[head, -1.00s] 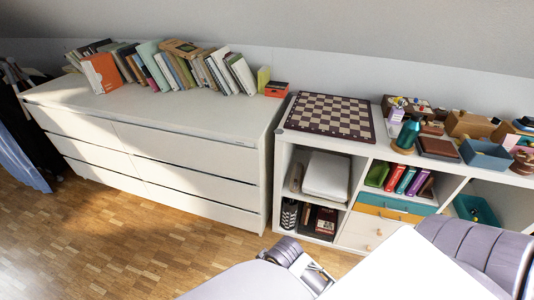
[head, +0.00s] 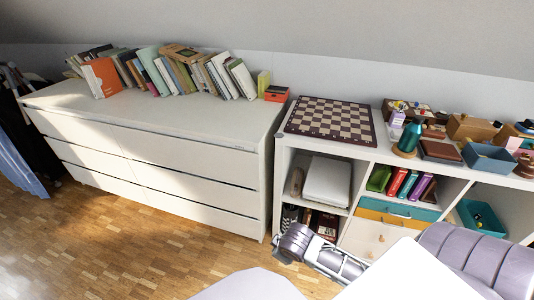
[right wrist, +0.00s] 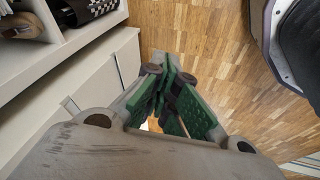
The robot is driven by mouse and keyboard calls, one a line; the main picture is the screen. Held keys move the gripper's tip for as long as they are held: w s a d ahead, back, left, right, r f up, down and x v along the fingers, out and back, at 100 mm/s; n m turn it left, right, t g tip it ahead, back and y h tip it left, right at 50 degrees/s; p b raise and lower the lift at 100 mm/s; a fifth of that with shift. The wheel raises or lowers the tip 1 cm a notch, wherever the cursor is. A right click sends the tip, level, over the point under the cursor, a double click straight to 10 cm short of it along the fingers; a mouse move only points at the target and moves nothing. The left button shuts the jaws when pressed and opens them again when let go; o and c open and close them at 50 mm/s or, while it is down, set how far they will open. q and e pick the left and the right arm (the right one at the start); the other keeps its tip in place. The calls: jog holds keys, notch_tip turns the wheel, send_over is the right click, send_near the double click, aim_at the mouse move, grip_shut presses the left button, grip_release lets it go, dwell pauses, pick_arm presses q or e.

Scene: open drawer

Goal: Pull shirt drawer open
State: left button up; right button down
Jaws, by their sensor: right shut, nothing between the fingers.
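A white dresser (head: 150,104) with several drawers stands at the left in the head view. Its drawer fronts look flush, and no label shows which one is the shirt drawer. In the head view my right arm reaches in from the lower right. My right gripper (right wrist: 165,82) is shut and empty in the right wrist view, its green-padded fingers together over the wooden floor. White furniture fronts (right wrist: 88,88) with narrow slots lie to its left, apart from the fingers. My left gripper is not in view.
A white shelf unit (head: 280,160) stands right of the dresser, with a chessboard (head: 331,119) on top and small teal and orange drawers (head: 398,206). Books (head: 165,70) line the dresser's back edge. The wooden floor (head: 130,235) before the dresser is clear.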

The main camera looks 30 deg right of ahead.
jog(key=w+d+m+t+y, duration=0.25)
jog(key=w+d+t, duration=0.25)
jog(key=w+d, duration=1)
jog(key=w+r+m+t+y, duration=0.2)
jog(key=r+m+t+y, duration=0.1)
jog(key=r, duration=0.5)
jog(key=w+d+r+m+t+y, duration=0.1)
jog(key=w+r+m+t+y, duration=0.1)
jog(key=r+m+t, duration=0.3)
notch_tip(320, 180, up, 4)
jog(key=m+y, duration=0.1)
jog(key=m, duration=0.2)
jog(key=shift+w+d+t, duration=0.3)
jog(key=shift+t, duration=0.1)
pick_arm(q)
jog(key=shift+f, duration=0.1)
pick_arm(e)
jog(key=shift+w+r, duration=0.1)
jog(key=shift+w, duration=0.05)
